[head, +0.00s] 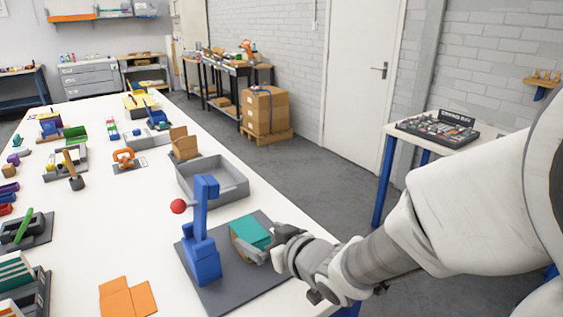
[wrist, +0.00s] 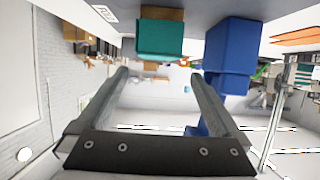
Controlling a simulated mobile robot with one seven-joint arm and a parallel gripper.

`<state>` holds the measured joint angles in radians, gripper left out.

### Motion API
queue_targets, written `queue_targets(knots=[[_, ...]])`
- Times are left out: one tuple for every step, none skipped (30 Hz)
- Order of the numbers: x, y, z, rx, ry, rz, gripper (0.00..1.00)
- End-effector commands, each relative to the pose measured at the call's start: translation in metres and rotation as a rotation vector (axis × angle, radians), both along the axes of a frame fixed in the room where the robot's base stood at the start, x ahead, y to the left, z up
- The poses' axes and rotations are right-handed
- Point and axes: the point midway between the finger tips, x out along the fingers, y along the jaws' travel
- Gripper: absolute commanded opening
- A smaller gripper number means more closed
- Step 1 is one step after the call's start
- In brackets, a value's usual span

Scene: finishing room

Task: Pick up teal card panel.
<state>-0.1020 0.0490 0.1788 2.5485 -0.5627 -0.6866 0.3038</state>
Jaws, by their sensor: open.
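The teal card panel (head: 250,231) sits at the right side of a dark grey base plate (head: 225,297), next to a blue upright press (head: 203,258) with a red ball. In the wrist view the teal panel (wrist: 160,39) is at top centre, with a tan piece at its upper edge and the blue press (wrist: 229,48) to its right. My gripper (head: 262,250) is at the panel's near right side in the head view. Its fingers (wrist: 160,76) are apart, with nothing held between them. The panel shows just above the fingertips; whether they touch it I cannot tell.
A grey open tray (head: 225,192) stands behind the base plate, with a folded brown card piece (head: 184,147) beyond. An orange card (head: 127,298) lies at the front. Several fixtures fill the table's left. The table's right edge is close to my arm.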

Motion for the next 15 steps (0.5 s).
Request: queue_targets(knots=[[0.001, 0.001, 0.003, 0.000, 0.005, 0.000, 1.00], [0.002, 0.002, 0.002, -0.002, 0.005, 0.000, 1.00], [0.003, 0.002, 0.001, -0.003, 0.004, -0.003, 1.00], [0.004, 0.003, 0.001, -0.004, 0.003, -0.005, 1.00], [0.005, 0.003, -0.001, -0.007, 0.004, -0.007, 1.00], [0.007, 0.004, -0.002, -0.009, 0.002, -0.009, 1.00], [0.013, 0.008, -0.011, -0.008, -0.001, -0.008, 1.00], [0.017, 0.012, -0.013, -0.008, -0.001, -0.007, 1.00], [0.022, 0.016, -0.016, -0.007, -0.001, -0.007, 1.00], [0.025, 0.018, -0.018, -0.007, -0.001, -0.007, 1.00], [0.029, 0.020, -0.019, -0.007, -0.002, -0.008, 1.00], [0.032, 0.023, -0.021, -0.008, -0.001, -0.008, 1.00], [0.035, 0.025, -0.021, -0.008, -0.004, -0.007, 1.00], [0.037, 0.026, -0.022, -0.007, -0.003, -0.008, 1.00], [0.039, 0.028, -0.023, -0.008, -0.002, -0.009, 1.00]])
